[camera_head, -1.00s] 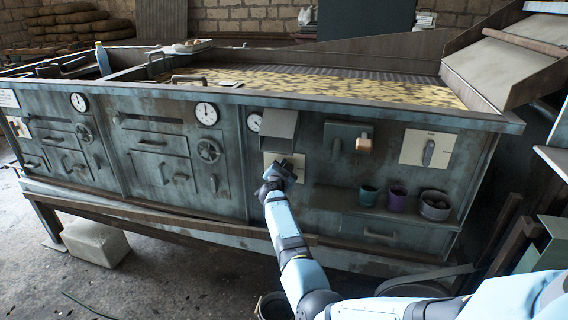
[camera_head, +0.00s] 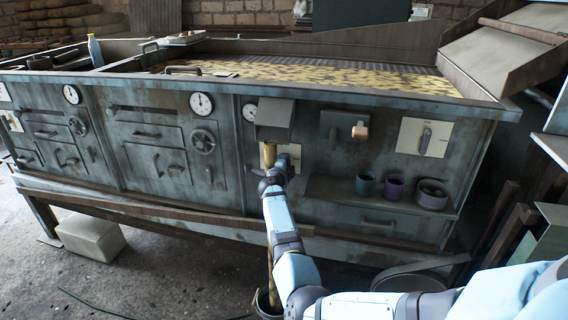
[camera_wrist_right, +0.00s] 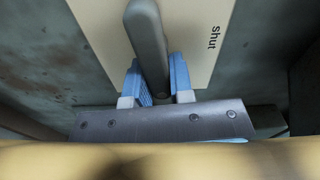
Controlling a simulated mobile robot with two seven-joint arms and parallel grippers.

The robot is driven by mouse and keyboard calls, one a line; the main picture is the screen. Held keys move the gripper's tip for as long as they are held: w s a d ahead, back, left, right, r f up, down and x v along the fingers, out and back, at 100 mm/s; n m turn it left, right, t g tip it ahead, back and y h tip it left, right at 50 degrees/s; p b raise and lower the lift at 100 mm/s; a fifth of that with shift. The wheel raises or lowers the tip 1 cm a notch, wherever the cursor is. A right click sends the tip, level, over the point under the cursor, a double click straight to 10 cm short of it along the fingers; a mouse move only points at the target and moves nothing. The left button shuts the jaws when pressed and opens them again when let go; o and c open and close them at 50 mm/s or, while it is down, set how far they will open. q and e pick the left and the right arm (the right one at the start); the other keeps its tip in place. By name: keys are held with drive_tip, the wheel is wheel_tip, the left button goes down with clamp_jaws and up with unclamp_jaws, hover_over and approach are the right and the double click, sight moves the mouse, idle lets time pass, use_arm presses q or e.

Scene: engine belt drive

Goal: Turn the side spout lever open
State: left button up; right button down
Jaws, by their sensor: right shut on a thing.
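The side spout (camera_head: 274,118) is a grey box on the front panel of the blue-grey machine. A yellow-brown stream (camera_head: 269,155) falls from it, behind my right arm, down to a bucket (camera_head: 266,305) on the floor. The pale lever plate (camera_head: 295,151) is just below the spout, partly covered by my gripper. In the right wrist view the plate (camera_wrist_right: 205,45) reads "shut" at its right side. The grey lever (camera_wrist_right: 148,40) stands between the blue fingers of my right gripper (camera_wrist_right: 160,85), which is shut on it. My left gripper is not in view.
Another lever on a pale plate (camera_head: 423,137) is at the right. A shelf below holds a green cup (camera_head: 365,185), a purple cup (camera_head: 394,187) and a grey pot (camera_head: 432,194). A yellow blur crosses the bottom of the wrist view.

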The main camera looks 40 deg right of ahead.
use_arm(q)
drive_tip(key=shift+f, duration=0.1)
use_arm(e)
drive_tip(key=shift+f+m, duration=0.15)
drive_tip(key=shift+m, duration=0.45)
drive_tip(key=c, duration=1)
unclamp_jaws()
drive_tip(key=shift+a, duration=0.1)
